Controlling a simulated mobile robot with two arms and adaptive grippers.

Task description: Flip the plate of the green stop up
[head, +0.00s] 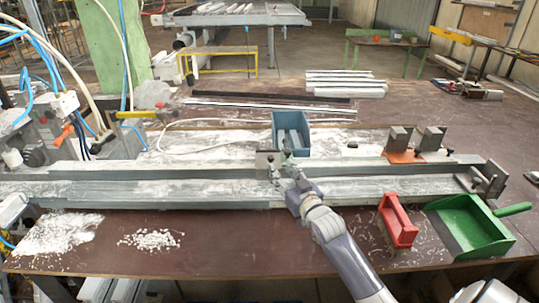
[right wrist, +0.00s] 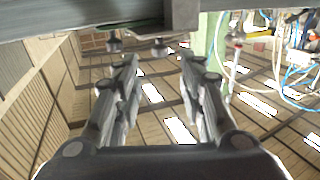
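A small stop with a grey metal plate (head: 268,163) stands on the long rail, just in front of the blue bin. A bit of dull green shows beside it, but the stop is too small and partly covered to tell the plate's exact tilt. My right gripper (head: 286,168) is right beside it, its tips close to the plate's right side; I cannot tell whether they touch. In the right wrist view the two fingers (right wrist: 159,62) are spread with nothing between them. A grey block (right wrist: 182,15) shows just past the fingertips. My left gripper is not in view.
The long grey rail (head: 160,190) crosses the bench. A blue bin (head: 290,121) stands behind it. A red-handled brush (head: 398,222) and a green dustpan (head: 471,228) lie at the front right. White chips (head: 150,239) lie at front left.

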